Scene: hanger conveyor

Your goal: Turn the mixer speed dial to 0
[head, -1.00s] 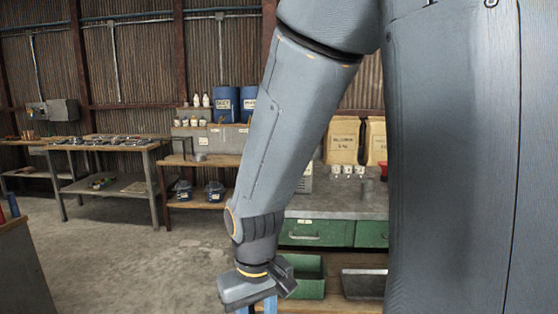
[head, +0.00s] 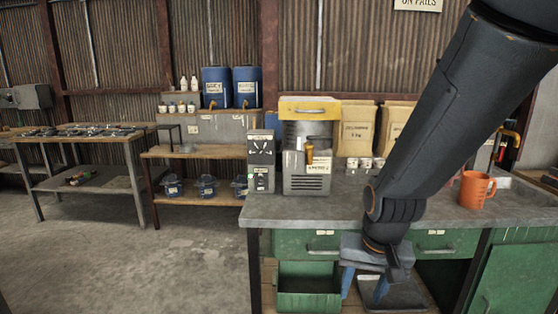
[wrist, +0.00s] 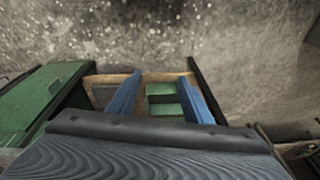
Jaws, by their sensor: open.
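A small grey box (head: 261,160) with dark and light marks on its front stands on the workbench, left of a grey machine with a yellow top (head: 308,145). The marks are too small to tell which, if any, is the mixer speed dial. My gripper (head: 364,284) hangs at the front of the bench, below its top, right of and lower than the box. Its two blue fingers are apart with nothing between them. In the wrist view my gripper (wrist: 161,88) is open too, with green bench parts and floor beyond it.
The grey workbench top (head: 330,211) has green drawers and an open green bin (head: 308,300) below. An orange mug (head: 473,190) stands at the right. White jars and paper sacks (head: 356,128) stand at the back. Blue drums (head: 216,87) and a tool table are left. Floor at left is clear.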

